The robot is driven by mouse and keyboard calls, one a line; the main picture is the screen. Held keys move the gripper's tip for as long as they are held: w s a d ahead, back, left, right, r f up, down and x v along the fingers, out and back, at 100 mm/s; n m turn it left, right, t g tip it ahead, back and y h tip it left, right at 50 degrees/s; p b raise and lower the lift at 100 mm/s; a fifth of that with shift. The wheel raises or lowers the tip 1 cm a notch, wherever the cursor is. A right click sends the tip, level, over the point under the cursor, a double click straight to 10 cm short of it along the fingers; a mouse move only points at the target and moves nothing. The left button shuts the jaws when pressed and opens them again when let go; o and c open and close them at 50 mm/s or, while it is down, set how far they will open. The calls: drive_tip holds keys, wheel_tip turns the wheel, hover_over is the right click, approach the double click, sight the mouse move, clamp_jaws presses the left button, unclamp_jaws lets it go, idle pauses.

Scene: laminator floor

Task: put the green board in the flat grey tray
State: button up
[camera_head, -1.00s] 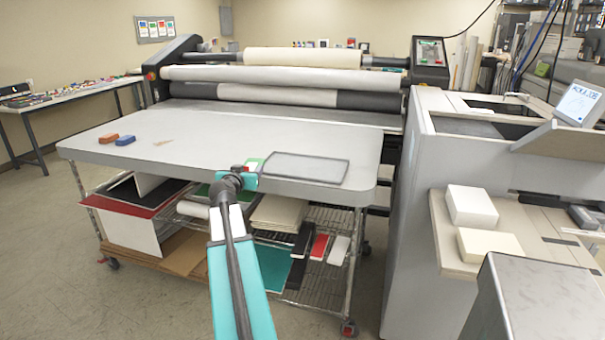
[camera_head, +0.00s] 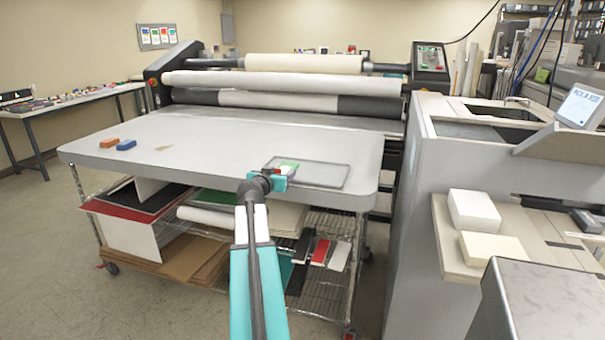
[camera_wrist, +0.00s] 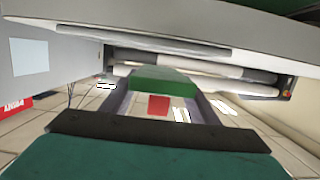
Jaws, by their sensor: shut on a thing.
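The flat grey tray (camera_head: 331,187) lies near the right front corner of the big grey table. My gripper (camera_head: 282,175) is at the tray's left end, shut on the green board (camera_head: 289,167). In the head view the board overlaps the tray's left part; I cannot tell its height above it. In the wrist view the green board (camera_wrist: 163,84) sits between the two fingers (camera_wrist: 163,102). A dark grey flat strip beyond it, probably the tray (camera_wrist: 145,38), shows near the top. My wrist hides part of the tray's left end in the head view.
An orange block (camera_head: 109,143) and a blue block (camera_head: 126,145) lie at the table's left. The laminator rollers (camera_head: 285,82) span the table's back. A wire rack (camera_head: 325,285) with sheets stands below. A grey machine (camera_head: 405,220) stands close on the right.

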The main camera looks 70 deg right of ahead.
drive_tip(key=p, duration=0.3)
hover_over(303, 175)
drive_tip(key=a, duration=0.1)
drive_tip(key=shift+w+f, duration=0.25)
drive_tip(key=shift+f, duration=0.4)
drive_tip(key=shift+s+d+p, duration=0.1)
drive_tip(key=shift+d+p, duration=0.2)
drive_tip(key=shift+d, duration=0.25)
drive_tip(key=shift+f, duration=1.85)
drive_tip(key=shift+f, duration=0.15)
drive_tip(key=o, duration=1)
drive_tip(key=shift+o, duration=0.2)
drive_tip(key=shift+r+p, duration=0.2)
drive_tip(key=shift+p, duration=0.1)
drive_tip(key=shift+s+a+r+b, duration=0.1)
drive_tip(key=shift+a+r+b, duration=0.35)
drive_tip(key=shift+a, duration=1.5)
drive_tip(key=shift+s+a+r+b, duration=0.15)
drive_tip(key=shift+a+r+b, duration=0.2)
drive_tip(key=shift+a, duration=1.6)
drive_tip(key=shift+s+a+r+b, duration=0.1)
drive_tip(key=shift+a+r+b, duration=0.35)
drive_tip(key=shift+a, duration=1.5)
drive_tip(key=shift+f, duration=0.1)
